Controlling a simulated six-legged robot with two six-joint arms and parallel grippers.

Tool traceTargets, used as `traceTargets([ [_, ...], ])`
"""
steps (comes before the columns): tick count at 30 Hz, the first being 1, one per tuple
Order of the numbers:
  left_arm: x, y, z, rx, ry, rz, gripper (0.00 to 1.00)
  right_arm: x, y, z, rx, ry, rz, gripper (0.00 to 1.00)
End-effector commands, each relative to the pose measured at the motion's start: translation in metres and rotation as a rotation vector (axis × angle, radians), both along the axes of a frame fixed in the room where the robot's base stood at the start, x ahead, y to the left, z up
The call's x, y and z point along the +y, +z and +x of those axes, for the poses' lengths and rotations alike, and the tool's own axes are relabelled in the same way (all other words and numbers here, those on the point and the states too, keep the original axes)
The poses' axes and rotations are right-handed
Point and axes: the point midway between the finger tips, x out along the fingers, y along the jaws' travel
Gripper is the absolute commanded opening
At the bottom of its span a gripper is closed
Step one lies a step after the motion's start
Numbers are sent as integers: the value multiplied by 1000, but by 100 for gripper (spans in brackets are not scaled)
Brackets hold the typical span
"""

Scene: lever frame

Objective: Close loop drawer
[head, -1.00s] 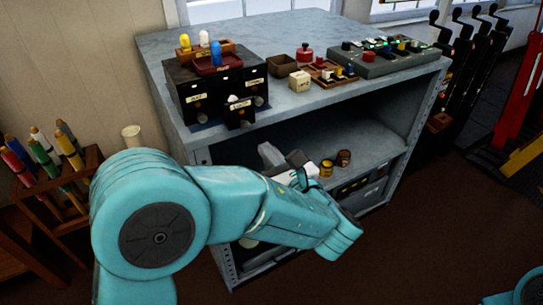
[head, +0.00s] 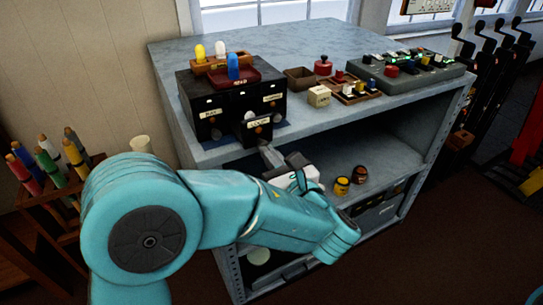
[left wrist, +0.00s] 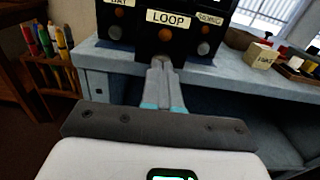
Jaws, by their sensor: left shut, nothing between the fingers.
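The loop drawer (head: 257,128), with a white LOOP label, is in the middle of a small black cabinet (head: 232,103) on the grey bench. Its front stands out from the neighbouring drawer fronts. In the left wrist view the loop drawer (left wrist: 185,35) is at the top, with a round orange-brown piece below its label. My left gripper (head: 268,152) is shut and empty, just in front of and below the drawer. In the left wrist view its fingertips (left wrist: 161,65) overlap the drawer's lower edge; I cannot tell whether they touch. My right gripper is not in view.
A red tray (head: 239,80) and a wooden bulb holder (head: 222,64) sit on the cabinet. A cream block (head: 319,96) and a small brown box (head: 300,78) stand to its right. The bench's front edge and open shelf (head: 385,165) lie below.

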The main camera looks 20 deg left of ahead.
Motion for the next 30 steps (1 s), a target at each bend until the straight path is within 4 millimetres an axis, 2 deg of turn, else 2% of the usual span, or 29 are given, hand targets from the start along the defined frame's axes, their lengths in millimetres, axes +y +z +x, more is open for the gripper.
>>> traceTargets([
  [8,4,1,3,0,2,-1,0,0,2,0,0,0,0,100],
  [15,45,1,38,1,6,-2,0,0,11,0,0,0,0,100],
  [21,68,0,58,-1,2,-1,0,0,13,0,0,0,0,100],
  [30,72,2,61,-5,2,1,0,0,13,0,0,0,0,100],
])
